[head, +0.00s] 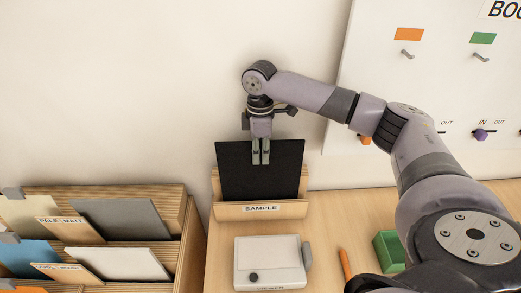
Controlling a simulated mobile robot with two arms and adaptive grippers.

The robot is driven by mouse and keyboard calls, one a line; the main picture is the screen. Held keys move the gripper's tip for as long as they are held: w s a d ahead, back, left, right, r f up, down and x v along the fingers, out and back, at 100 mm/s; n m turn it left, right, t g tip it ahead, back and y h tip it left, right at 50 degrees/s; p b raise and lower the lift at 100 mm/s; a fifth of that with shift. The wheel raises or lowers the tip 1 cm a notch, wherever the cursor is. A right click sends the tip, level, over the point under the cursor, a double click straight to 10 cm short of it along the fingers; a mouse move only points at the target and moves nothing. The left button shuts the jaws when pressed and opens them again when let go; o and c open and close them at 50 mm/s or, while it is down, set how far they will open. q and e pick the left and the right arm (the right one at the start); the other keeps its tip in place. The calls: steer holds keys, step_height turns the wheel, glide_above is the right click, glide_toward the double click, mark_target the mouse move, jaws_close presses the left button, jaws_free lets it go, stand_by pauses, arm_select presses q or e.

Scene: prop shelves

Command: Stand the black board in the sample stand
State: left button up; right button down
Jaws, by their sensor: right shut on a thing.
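The black board (262,185) stands nearly upright in the wooden sample stand (235,212), behind its front lip marked SAMPLE. The board's lower edge is hidden by that lip, so I cannot tell whether it rests on the stand's floor. My right gripper (260,160) reaches down from above and is shut on the board's top edge. My left gripper is not in view.
A wooden rack (185,240) with grey, white, blue and cream boards stands at the left. A white box-like device (268,262) sits in front of the stand. An orange pen (345,264) and a green bin (387,250) lie to the right. A white board with hooks hangs behind.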

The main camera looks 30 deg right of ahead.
steer(key=c, duration=1.7)
jaws_free()
steer(key=shift+o, duration=0.2)
step_height(320, 180, up, 12)
steer(key=shift+w+d, duration=0.25)
steer(key=shift+w, duration=0.15)
steer(key=shift+f, duration=0.15)
